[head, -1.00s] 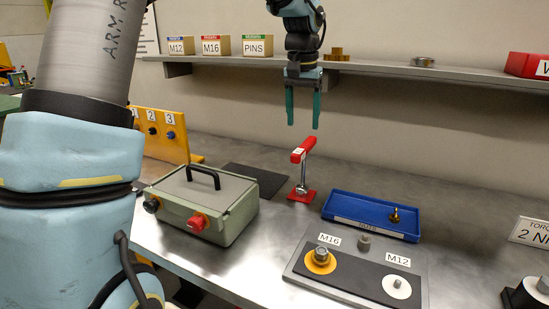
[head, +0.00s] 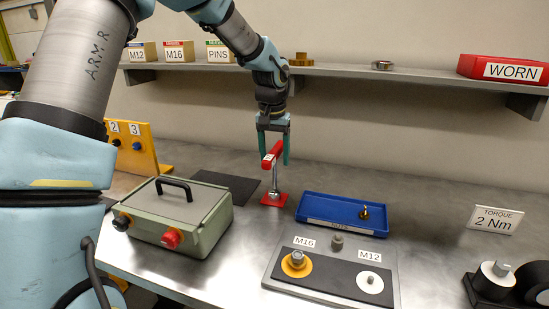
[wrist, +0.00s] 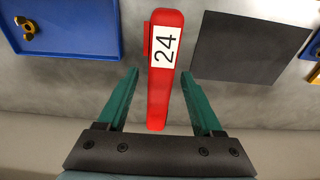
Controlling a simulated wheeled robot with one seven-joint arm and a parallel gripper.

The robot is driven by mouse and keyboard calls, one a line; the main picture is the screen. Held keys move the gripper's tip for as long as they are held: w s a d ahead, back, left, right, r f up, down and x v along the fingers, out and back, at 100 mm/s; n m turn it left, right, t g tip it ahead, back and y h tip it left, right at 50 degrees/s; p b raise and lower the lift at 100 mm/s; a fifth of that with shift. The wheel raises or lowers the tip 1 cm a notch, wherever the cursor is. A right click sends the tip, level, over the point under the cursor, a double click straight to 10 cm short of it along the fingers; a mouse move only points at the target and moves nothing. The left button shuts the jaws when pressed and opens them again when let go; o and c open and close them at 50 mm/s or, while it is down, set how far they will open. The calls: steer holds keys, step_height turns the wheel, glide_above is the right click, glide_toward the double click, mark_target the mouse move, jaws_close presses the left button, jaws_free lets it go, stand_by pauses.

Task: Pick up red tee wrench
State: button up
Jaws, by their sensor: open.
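The red tee wrench (head: 272,155) stands upright on a red base plate (head: 274,199), its red handle on top of a metal shaft. In the wrist view its handle (wrist: 160,95) bears a white label reading 24. My gripper (head: 273,163) is open, with its two green fingers on either side of the handle. In the wrist view the gripper (wrist: 165,75) shows a gap between each finger and the handle, so the handle is between them and not clamped.
A blue tray (head: 310,208) with a brass part is right of the wrench. A green box (head: 205,225) with a black handle is at the left. A dark mat (head: 228,184) lies behind it. A shelf (head: 345,70) runs above. A plate (head: 280,270) marked M16 and M12 is in front.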

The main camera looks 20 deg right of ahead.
steer(key=shift+f, duration=0.35)
steer(key=shift+c, duration=0.4)
jaws_close()
steer(key=shift+r, duration=0.1)
stand_by(0.7)
